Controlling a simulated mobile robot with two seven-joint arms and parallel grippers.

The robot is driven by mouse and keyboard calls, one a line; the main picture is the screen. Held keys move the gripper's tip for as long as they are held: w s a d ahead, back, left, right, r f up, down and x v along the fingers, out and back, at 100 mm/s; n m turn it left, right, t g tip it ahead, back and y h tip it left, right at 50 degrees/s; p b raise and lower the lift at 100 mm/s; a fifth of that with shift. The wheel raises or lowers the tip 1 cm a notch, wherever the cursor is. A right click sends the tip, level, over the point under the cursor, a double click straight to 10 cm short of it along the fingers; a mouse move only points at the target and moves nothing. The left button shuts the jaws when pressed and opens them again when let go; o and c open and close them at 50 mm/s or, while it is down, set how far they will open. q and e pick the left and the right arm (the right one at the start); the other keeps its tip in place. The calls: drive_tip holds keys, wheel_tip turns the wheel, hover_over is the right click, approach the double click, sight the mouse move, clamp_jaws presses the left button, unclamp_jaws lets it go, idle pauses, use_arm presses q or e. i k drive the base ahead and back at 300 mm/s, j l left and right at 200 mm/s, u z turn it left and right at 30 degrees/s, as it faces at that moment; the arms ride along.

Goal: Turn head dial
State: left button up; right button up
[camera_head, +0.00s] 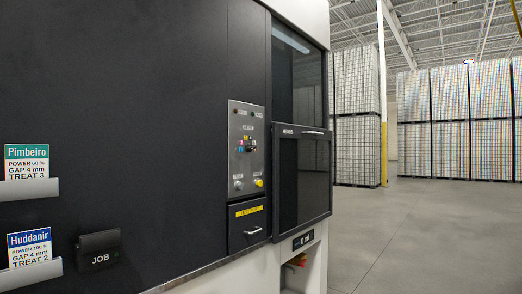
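The head dial looks to be the small dark knob (249,146) ringed by coloured marks on the grey metal control panel (238,170). The panel is upright on the front of a large black machine (160,110). Its printed labels are too small to read, and so is the dial's setting. Below the dial sit a pale knob (238,185) and a yellow knob (259,183). Two small dark lamps or buttons are near the panel's top. Neither of my grippers shows in this view.
A drawer (247,224) with a yellow label and a handle is under the panel. A dark windowed door (302,175) juts out to its right. Pimbeiro (27,162) and Huddanir (30,246) cards and a JOB box (99,251) are at left. Open floor (420,235) lies right.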

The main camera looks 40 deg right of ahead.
sight(249, 148)
drive_tip(key=i+l+u, duration=0.15)
drive_tip(key=l, duration=1.25)
drive_tip(key=l+u, duration=0.15)
drive_tip(key=l, duration=1.25)
drive_tip(key=i+l, duration=0.1)
drive_tip(key=l, duration=0.35)
drive_tip(key=i+l+u, duration=0.1)
drive_tip(key=l, duration=0.35)
drive_tip(key=i+l, duration=0.35)
drive_tip(key=l, duration=0.3)
drive_tip(key=i+l+u, duration=0.1)
drive_tip(key=i+l, duration=0.25)
drive_tip(key=l, duration=0.3)
drive_tip(key=i+l+u, duration=0.1)
drive_tip(key=i+l, duration=0.1)
drive_tip(key=l, duration=0.1)
